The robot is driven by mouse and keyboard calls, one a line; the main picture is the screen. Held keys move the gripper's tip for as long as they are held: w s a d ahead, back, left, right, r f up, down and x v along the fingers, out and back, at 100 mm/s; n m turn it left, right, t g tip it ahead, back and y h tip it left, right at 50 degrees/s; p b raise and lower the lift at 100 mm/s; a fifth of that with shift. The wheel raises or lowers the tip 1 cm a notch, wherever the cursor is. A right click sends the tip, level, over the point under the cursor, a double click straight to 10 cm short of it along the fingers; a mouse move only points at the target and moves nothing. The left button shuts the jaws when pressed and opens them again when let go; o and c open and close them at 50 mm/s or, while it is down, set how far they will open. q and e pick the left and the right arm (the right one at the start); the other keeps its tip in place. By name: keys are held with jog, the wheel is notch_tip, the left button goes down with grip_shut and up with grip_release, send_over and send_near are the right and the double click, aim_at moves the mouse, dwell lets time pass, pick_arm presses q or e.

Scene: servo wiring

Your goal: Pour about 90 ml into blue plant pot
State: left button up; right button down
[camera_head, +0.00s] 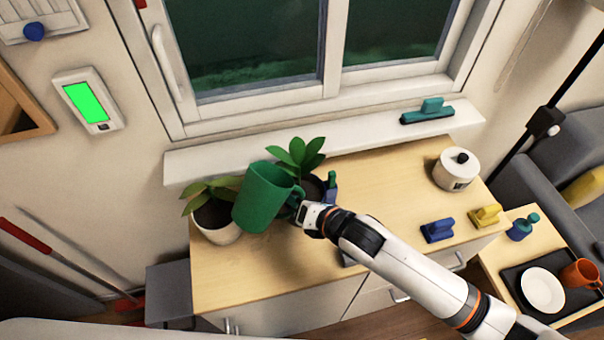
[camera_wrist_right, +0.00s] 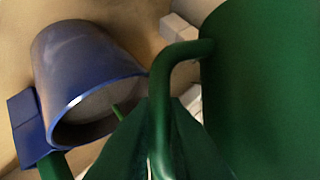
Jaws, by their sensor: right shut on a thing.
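A green jug (camera_head: 262,198) with a side handle is held above the cabinet top, between two potted plants. My right gripper (camera_head: 303,212) is shut on its handle (camera_wrist_right: 172,95), at the jug's right side. In the right wrist view the jug body (camera_wrist_right: 262,85) fills the right edge. The blue plant pot (camera_wrist_right: 85,75) shows at the left there, apart from the jug. In the head view its leafy plant (camera_head: 298,153) rises behind the jug, which hides part of the pot. I see no liquid flowing, and the jug's inside is hidden. My left gripper is out of view.
A white pot (camera_head: 222,236) with a plant stands left of the jug. A blue-green bottle (camera_head: 331,186) stands beside the blue pot. A white canister (camera_head: 456,170), a blue block (camera_head: 437,231) and a yellow block (camera_head: 485,216) are at the right. The window sill (camera_head: 365,140) runs behind.

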aim_at(286, 197)
jog(key=shift+r, duration=0.1)
jog(key=r+n+p, duration=0.1)
jog(key=p, duration=0.1)
jog(key=s+a+r+n+t+h+p, duration=0.1)
jog(key=r+p, duration=0.1)
jog(key=p, duration=0.1)
jog(key=r+n+t+h+p, duration=0.1)
jog(key=p, duration=0.1)
jog(key=shift+s+a+r, duration=0.15)
jog(key=shift+a+r, duration=0.2)
jog(key=shift+r, duration=0.05)
jog(key=shift+s+a+r+n+t+p, duration=0.1)
jog(key=shift+n+t+p, duration=0.2)
jog(key=shift+p, duration=0.1)
jog(key=shift+s+a+n+t+h, duration=0.2)
jog(key=shift+a+n+t+h, duration=0.05)
jog(key=shift+n+t+h, duration=0.25)
